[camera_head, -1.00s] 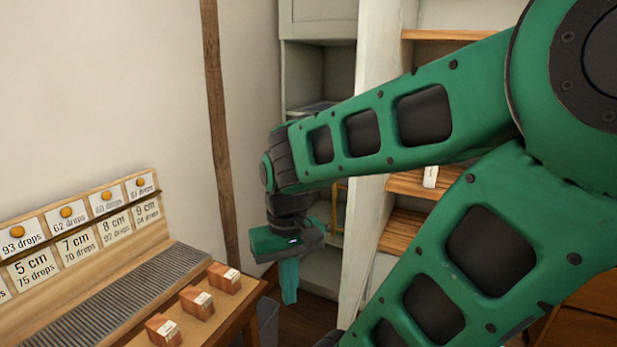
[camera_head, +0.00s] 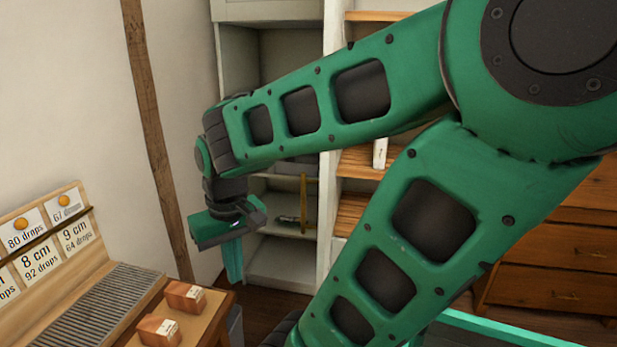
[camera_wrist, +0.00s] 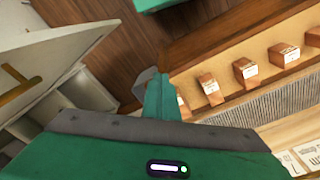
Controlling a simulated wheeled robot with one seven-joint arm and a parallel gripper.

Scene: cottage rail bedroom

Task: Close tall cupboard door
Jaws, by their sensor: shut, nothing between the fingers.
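The tall cupboard (camera_head: 265,12) stands in the corner behind my arm, its shelved inside exposed. A pale upright panel (camera_head: 329,190), apparently the open door seen nearly edge-on, stands at its right side. A brass handle (camera_head: 303,205) shows just left of this panel; in the wrist view a brass handle (camera_wrist: 18,84) is at the left on a pale surface. My gripper (camera_head: 235,278) is shut and empty, pointing down in front of the cupboard, left of the handle and apart from it in the picture. Its fingers (camera_wrist: 165,97) also show in the wrist view. My arm hides part of the cupboard.
A wooden bench (camera_head: 205,328) with a ribbed strip, small blocks (camera_head: 184,297) and drop-count cards (camera_head: 40,260) is at the lower left. A grey bin (camera_head: 235,325) stands beside it. Wooden shelves (camera_head: 352,212) and a drawer chest (camera_head: 560,265) are at the right.

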